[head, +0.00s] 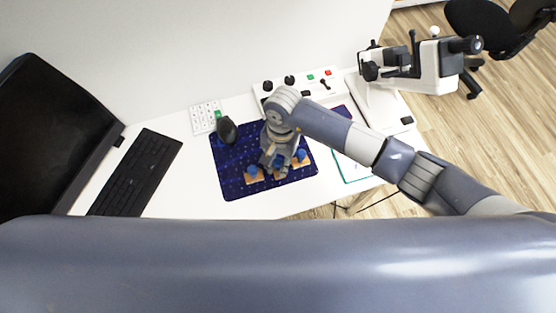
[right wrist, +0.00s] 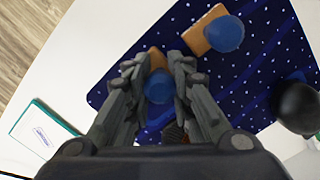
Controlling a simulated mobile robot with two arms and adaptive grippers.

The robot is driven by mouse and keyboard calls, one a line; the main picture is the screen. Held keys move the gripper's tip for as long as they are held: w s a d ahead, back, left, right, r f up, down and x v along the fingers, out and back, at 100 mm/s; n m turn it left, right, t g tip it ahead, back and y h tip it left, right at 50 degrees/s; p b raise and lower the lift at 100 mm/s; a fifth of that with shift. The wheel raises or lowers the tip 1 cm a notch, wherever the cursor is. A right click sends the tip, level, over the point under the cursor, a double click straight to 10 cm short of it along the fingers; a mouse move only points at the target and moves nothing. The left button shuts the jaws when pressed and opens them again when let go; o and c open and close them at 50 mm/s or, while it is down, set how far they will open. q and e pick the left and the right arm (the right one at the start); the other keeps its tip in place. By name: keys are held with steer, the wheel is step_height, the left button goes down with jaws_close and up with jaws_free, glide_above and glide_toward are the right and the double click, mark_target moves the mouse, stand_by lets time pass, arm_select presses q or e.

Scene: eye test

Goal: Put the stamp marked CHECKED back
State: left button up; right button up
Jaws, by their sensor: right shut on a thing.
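Several wooden stamps with round blue knobs show at the front of the dark blue dotted mat (head: 232,185) in the head view. One is the left stamp (head: 254,175) and another the right stamp (head: 301,158). My right gripper (head: 275,165) is over this group, partly covering it. In the right wrist view its fingers (right wrist: 160,82) are shut on the blue knob of a stamp (right wrist: 158,90), whose wooden base shows beyond. Another stamp (right wrist: 224,35) lies to the upper right, apart from the fingers. No stamp marking can be read. My left gripper is not in view.
A black rounded object (head: 227,130) stands at the mat's upper left. A white keypad (head: 204,118), a black keyboard (head: 135,172) and a control panel (head: 265,86) lie around it. A microscope-like device (head: 428,68) stands right. Bare white table shows left of the mat.

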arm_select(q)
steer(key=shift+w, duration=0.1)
arm_select(e)
steer(key=shift+f, duration=0.15)
steer(key=shift+f, duration=0.1)
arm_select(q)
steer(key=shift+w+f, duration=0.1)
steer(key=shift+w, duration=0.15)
arm_select(e)
steer(key=o, duration=0.9)
steer(key=shift+r, duration=0.25)
steer(key=r+b, duration=0.1)
steer(key=r, duration=0.2)
steer(key=w+r+b, duration=0.1)
steer(key=r, duration=0.3)
steer(key=r+b, duration=0.1)
steer(key=r, duration=0.2)
steer(key=shift+w+d+r+b, duration=0.15)
steer(key=shift+w+d+b, duration=0.05)
steer(key=shift+d+b, duration=0.1)
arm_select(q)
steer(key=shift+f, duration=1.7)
arm_select(e)
steer(key=shift+r, duration=0.7)
steer(key=shift+a, duration=0.1)
